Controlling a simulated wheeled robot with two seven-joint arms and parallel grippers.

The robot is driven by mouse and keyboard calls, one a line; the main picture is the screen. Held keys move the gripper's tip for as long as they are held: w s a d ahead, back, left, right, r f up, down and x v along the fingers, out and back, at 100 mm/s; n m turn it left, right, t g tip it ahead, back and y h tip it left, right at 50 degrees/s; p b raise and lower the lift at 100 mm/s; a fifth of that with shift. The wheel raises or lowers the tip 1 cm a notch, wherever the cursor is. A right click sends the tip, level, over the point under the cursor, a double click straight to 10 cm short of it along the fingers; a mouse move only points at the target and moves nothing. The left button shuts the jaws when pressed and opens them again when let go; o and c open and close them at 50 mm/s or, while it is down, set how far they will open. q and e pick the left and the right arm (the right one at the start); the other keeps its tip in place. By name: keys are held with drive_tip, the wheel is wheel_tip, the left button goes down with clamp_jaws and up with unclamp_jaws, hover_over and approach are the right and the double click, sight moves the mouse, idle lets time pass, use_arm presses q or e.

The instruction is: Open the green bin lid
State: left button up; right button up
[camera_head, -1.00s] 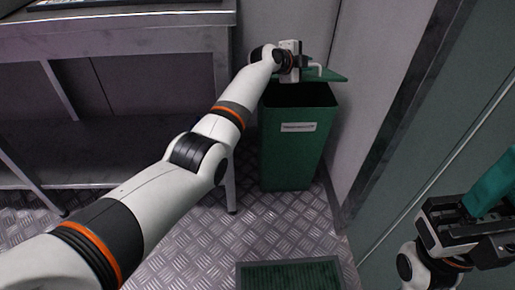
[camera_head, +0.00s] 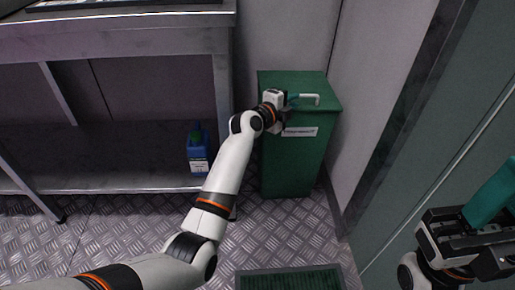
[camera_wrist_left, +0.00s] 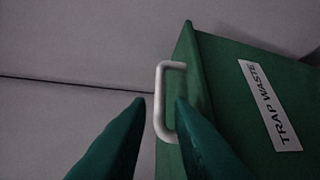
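The green bin (camera_head: 291,165) stands against the back wall, with a white label on its front; the label reads "TRAP WASTE" in the left wrist view. Its green lid (camera_head: 295,82) lies flat on top, shut. A white bar handle (camera_head: 311,97) sticks out at the lid. My left gripper (camera_head: 290,101) is at the lid's front, close to the handle. In the left wrist view its two teal fingers (camera_wrist_left: 158,125) are apart, with the handle (camera_wrist_left: 160,95) at the gap between their tips. My right gripper (camera_head: 492,200) is at the right edge; its fingertips are cut off.
A steel bench (camera_head: 120,35) with a lower shelf is at the left; a blue bottle (camera_head: 199,158) stands on the shelf. A grey-green door or panel (camera_head: 440,150) is on the right. A dark green floor grate (camera_head: 290,280) lies in front of the bin.

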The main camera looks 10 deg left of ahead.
use_arm(q)
drive_tip(key=p+v, duration=0.2)
drive_tip(key=v, duration=0.4)
drive_tip(key=s+a+f+n+g+y+p, duration=0.1)
drive_tip(key=s+f+n+g+p, duration=0.1)
drive_tip(key=f+p, duration=0.4)
drive_tip(key=s+a+f+n+g+y+p, duration=0.1)
drive_tip(key=s+a+f+n+y+p, duration=0.1)
drive_tip(key=s+f+n+p, duration=0.2)
drive_tip(key=shift+f+n+g+p, duration=0.4)
drive_tip(key=shift+f+n+p, duration=0.2)
drive_tip(key=shift+f+p, duration=0.6)
drive_tip(key=shift+r, duration=0.15)
